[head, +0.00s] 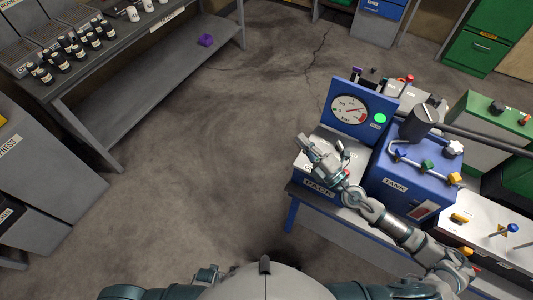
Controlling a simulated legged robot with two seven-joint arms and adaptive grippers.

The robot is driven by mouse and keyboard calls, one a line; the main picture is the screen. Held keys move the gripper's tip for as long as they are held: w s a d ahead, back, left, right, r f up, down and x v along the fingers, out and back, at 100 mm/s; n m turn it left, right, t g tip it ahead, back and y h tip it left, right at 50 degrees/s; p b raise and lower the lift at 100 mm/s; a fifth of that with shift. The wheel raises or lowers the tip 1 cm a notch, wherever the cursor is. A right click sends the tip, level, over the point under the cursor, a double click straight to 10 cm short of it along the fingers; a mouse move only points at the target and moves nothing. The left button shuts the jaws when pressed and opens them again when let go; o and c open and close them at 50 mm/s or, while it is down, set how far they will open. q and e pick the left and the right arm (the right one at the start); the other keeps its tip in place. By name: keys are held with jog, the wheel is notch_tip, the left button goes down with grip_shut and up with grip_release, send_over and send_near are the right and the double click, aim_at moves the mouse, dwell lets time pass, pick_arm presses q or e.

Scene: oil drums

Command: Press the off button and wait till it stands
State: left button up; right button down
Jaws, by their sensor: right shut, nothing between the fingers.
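A blue panel (339,117) stands upright on the bench at the right, with a round white gauge (349,110) whose needle and red part show. A bright green round light or button (380,118) sits at the panel's right. My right gripper (306,143) is shut and empty, over the pale box (312,164) in front of the panel. A small red part shows beside the gripper; the arm hides much of the box top. I cannot tell which part is the off button. A grey piece at the bottom edge may be my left gripper (206,275); its fingers are not clear.
A blue tank unit (416,172) with coloured valve handles stands right of the box. A white panel with levers (487,237) is at lower right. A shelf table (150,62) with several dark bottles is at upper left. The floor (200,180) between is clear.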

notch_tip(320, 180, down, 4)
jog(key=d+r+n+g, duration=0.1)
jog(key=n+g, duration=0.4)
jog(key=n, duration=0.2)
jog(key=n+g+h, duration=0.3)
jog(key=h, duration=0.5)
send_over(347, 172)
notch_tip(347, 172, down, 9)
jog(key=f+b, duration=0.1)
jog(key=f, duration=0.3)
jog(key=f+b, duration=0.1)
jog(key=f, duration=0.1)
jog(key=shift+d+b, duration=0.25)
jog(key=shift+b, duration=0.05)
jog(key=shift+s+a+f+b, duration=0.1)
jog(key=shift+a+f+b, duration=0.1)
jog(key=shift+f+b, duration=0.35)
jog(key=shift+a+f+b, duration=0.15)
jog(key=shift+f+b, duration=0.4)
jog(key=shift+f, duration=0.1)
pick_arm(q)
jog(key=s+a+f+g, duration=0.1)
jog(key=s+f, duration=1.1)
jog(key=f, duration=0.2)
jog(key=shift+s+a+f, duration=0.15)
jog(key=shift+s+f, duration=0.05)
jog(key=shift+s, duration=0.15)
pick_arm(e)
jog(key=shift+d, duration=0.4)
